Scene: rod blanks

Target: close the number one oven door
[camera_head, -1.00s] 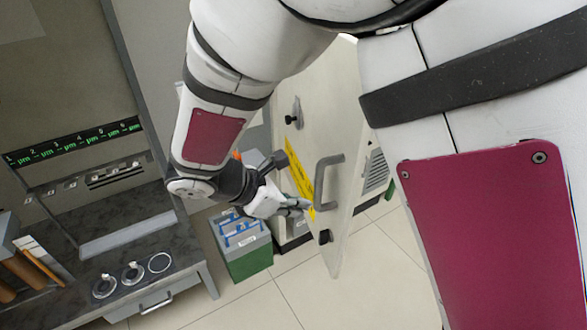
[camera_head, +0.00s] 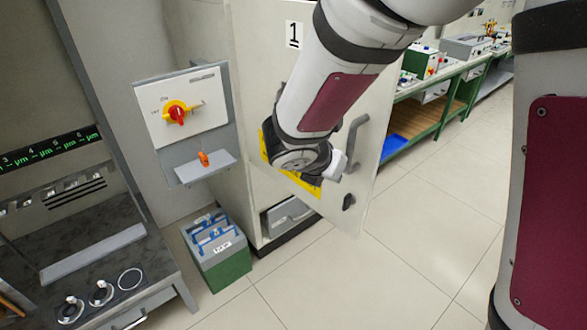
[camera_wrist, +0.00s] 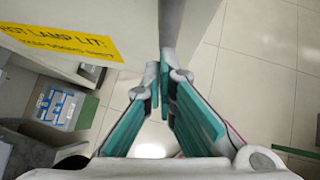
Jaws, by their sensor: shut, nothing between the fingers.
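The number one oven door (camera_head: 375,125) is a cream panel with a "1" label (camera_head: 294,34), a yellow notice and a grey bar handle (camera_head: 354,145). Its lower free corner juts past the cabinet base, so it looks ajar; the exact gap is hidden. My gripper (camera_head: 340,165) is at the door's front, just left of the handle, partly hidden by my wrist. In the wrist view my gripper (camera_wrist: 160,78) is shut and empty, its tips close to the door's edge. The yellow notice (camera_wrist: 60,40) shows at upper left. I cannot tell whether the tips touch the door.
A switch panel (camera_head: 190,105) with a red and yellow knob is left of the door. A green and grey bin (camera_head: 222,260) stands on the floor beside the oven. A bench (camera_head: 90,235) is at left. Green workbenches (camera_head: 440,90) stand behind.

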